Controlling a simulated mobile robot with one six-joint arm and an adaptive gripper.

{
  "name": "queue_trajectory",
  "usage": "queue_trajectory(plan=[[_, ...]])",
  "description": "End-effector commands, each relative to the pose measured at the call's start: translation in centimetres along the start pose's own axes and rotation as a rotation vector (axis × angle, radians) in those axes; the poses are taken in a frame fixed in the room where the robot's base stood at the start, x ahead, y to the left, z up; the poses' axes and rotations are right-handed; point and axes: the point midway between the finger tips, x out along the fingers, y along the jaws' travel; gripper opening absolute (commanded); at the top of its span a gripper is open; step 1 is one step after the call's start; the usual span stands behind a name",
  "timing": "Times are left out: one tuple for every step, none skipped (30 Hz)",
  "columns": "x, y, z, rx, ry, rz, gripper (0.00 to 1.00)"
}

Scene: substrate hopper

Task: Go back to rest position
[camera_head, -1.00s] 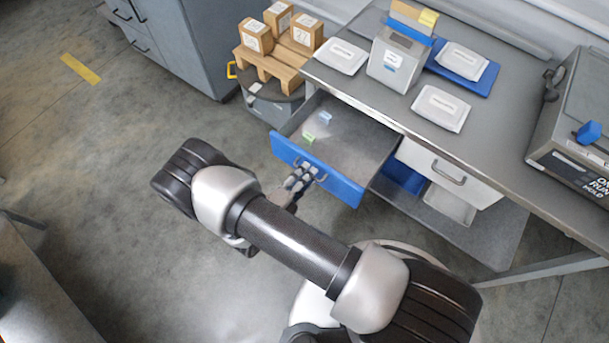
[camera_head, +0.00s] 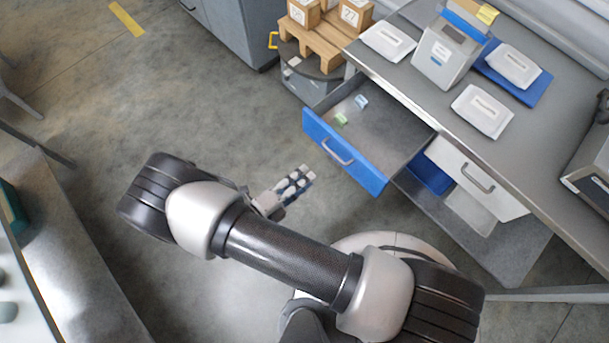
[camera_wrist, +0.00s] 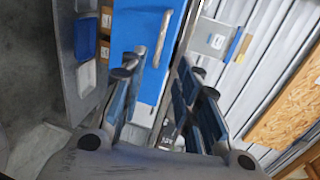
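My gripper (camera_head: 304,178) hangs in front of the drawer, apart from its handle, over open floor. In the wrist view its fingers (camera_wrist: 160,95) stand apart with nothing between them. The blue-fronted drawer (camera_head: 366,171) is pulled out of the workbench, its handle (camera_head: 338,152) free. The drawer front also shows ahead of the fingers in the wrist view (camera_wrist: 136,45). A small green item (camera_head: 341,119) and a small light-blue item (camera_head: 361,102) lie inside the drawer. My arm is bent and stretches across the lower middle of the head view.
The workbench (camera_head: 540,165) carries white packets (camera_head: 482,110), a grey box (camera_head: 447,58) and a blue mat (camera_head: 533,92). A closed white drawer (camera_head: 470,175) is beside the open one. A pallet with boxes (camera_head: 320,47) stands behind. Another table (camera_head: 60,250) is at left; floor between is clear.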

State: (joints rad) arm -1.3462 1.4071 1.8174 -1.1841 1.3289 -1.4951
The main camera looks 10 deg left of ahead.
Motion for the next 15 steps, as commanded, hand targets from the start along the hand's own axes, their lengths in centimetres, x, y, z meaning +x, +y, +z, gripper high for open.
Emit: queue_trajectory(plan=[[0.01, 0.00, 0.01, 0.000, 0.000, 0.000, 0.30], [0.01, 0.00, 0.01, 0.000, 0.000, 0.000, 0.30], [0.02, 0.00, 0.02, 0.000, 0.000, 0.000, 0.30], [0.02, 0.00, 0.02, 0.000, 0.000, 0.000, 0.30], [0.02, 0.00, 0.02, 0.000, 0.000, 0.000, 0.30], [0.02, 0.00, 0.02, 0.000, 0.000, 0.000, 0.30], [0.03, 0.00, 0.02, 0.000, -0.001, 0.000, 0.30], [0.03, 0.00, 0.02, 0.000, -0.001, 0.000, 0.30], [0.03, 0.00, 0.02, 0.000, -0.001, 0.000, 0.30], [0.03, 0.00, 0.02, 0.000, -0.001, 0.000, 0.30], [0.03, 0.00, 0.02, 0.000, -0.001, 0.000, 0.30], [0.04, -0.02, 0.03, 0.001, 0.000, 0.000, 0.30], [0.05, -0.12, 0.05, 0.006, 0.003, 0.002, 0.30], [0.08, -0.31, 0.08, 0.015, 0.009, 0.004, 0.30], [0.15, -0.76, 0.15, 0.038, 0.024, 0.010, 0.30]])
